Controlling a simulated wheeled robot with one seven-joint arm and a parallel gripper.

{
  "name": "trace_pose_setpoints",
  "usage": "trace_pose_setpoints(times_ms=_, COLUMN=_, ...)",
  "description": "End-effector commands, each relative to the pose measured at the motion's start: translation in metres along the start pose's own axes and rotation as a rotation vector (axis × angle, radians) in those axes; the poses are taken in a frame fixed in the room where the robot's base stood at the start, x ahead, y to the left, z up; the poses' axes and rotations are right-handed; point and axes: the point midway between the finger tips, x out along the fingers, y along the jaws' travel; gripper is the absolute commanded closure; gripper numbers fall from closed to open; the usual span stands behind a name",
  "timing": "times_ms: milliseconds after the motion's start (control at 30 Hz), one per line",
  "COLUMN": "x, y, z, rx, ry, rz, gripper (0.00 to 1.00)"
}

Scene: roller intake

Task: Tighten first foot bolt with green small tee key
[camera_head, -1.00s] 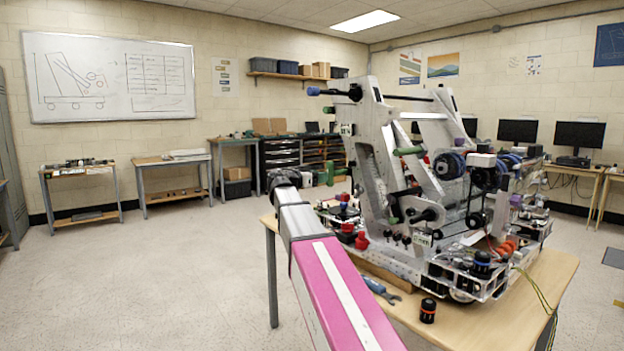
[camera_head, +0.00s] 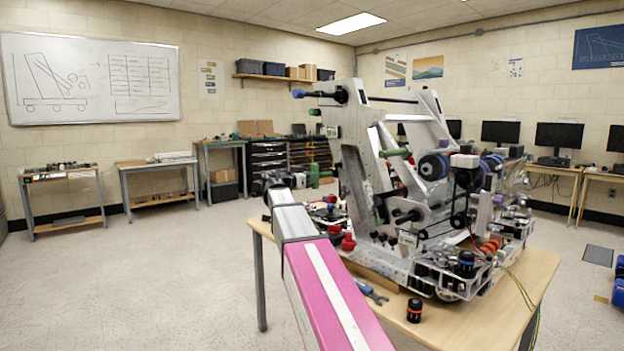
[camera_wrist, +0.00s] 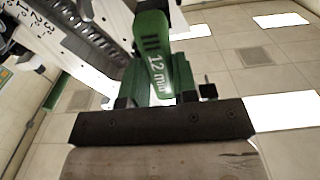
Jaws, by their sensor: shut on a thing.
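My gripper (camera_head: 300,178) is shut on a green tee key (camera_head: 315,175), held up at the left side of the roller machine (camera_head: 350,150), above the table. In the wrist view the green tee key (camera_wrist: 160,65) lies between the fingers of my gripper (camera_wrist: 162,96), with white lettering that seems to read "12 mm". The key's working tip cannot be made out. The machine's pale frame (camera_wrist: 75,40) shows at the upper left of the wrist view. I cannot pick out the first foot bolt in either view.
The machine stands on a wooden table (camera_head: 535,275). A blue-handled wrench (camera_head: 370,291) and a dark cylinder with a red band (camera_head: 414,310) lie near its front edge. Red knobs (camera_head: 348,242) sit low at the machine's left. The floor to the left is open.

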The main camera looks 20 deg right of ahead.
Motion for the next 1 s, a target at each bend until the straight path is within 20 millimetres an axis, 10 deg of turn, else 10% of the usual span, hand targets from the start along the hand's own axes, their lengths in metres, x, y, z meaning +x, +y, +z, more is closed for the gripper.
trace_pose_setpoints(times_ms=1000, x=-0.028, y=0.0, z=0.0, rx=0.0, ry=0.001, rz=0.001, gripper=1.0)
